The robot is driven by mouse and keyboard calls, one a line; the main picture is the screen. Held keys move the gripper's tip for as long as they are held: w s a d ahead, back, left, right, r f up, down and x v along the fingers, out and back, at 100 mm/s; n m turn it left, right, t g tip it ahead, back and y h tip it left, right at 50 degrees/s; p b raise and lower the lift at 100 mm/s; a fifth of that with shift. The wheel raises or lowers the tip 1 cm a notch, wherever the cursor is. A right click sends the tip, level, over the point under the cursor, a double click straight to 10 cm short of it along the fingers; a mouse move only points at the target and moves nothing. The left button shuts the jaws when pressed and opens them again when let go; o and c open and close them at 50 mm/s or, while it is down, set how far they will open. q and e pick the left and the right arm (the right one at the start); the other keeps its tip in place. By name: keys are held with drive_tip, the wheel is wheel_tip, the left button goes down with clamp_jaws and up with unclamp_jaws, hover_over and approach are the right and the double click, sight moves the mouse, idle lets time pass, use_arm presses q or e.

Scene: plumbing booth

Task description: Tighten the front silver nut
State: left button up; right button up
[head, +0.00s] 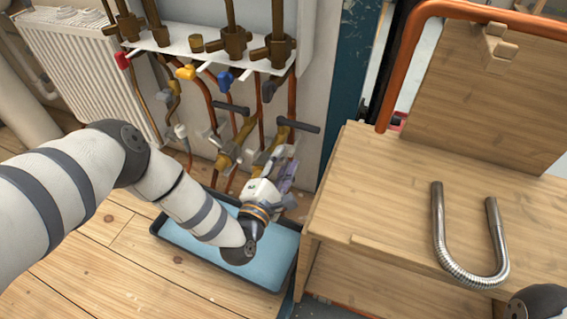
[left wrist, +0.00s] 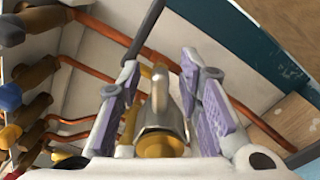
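The silver nut (left wrist: 160,118) sits in the middle of the left wrist view, on a brass fitting (left wrist: 160,146), with a slim grey stem-like part rising above it. My left gripper (left wrist: 160,95) has one purple-padded finger on each side of the nut. The fingers are apart, and gaps show between the pads and the nut. In the head view my left gripper (head: 284,178) points toward the lower front pipework beside a brass valve with a dark lever (head: 298,125); my wrist hides most of the nut there. My right gripper is not in view.
A blue tray with a black rim (head: 172,228) lies on the floor under my left wrist. A wooden bench (head: 375,185) with a bent metal hose (head: 440,235) stands right. Another dark-levered valve (head: 230,108) and copper pipes stand close left. A white radiator (head: 85,60) is farther left.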

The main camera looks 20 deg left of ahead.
use_arm(q)
drive_tip(key=shift+w, duration=0.1)
drive_tip(key=shift+c, duration=0.2)
clamp_jaws()
drive_tip(key=shift+d+f+m, duration=0.3)
drive_tip(key=shift+f+m, duration=0.3)
drive_tip(key=shift+m, duration=0.7)
drive_tip(key=shift+a+f+m+b, duration=0.15)
drive_tip(key=shift+f+m, duration=0.65)
drive_tip(key=shift+m, duration=0.95)
drive_tip(key=shift+a+f+m+b, duration=0.15)
drive_tip(key=shift+f+m, duration=0.7)
drive_tip(key=shift+m, duration=0.95)
drive_tip(key=shift+a+f+m+b, duration=0.15)
drive_tip(key=shift+f+m, duration=0.65)
drive_tip(key=shift+m, duration=0.95)
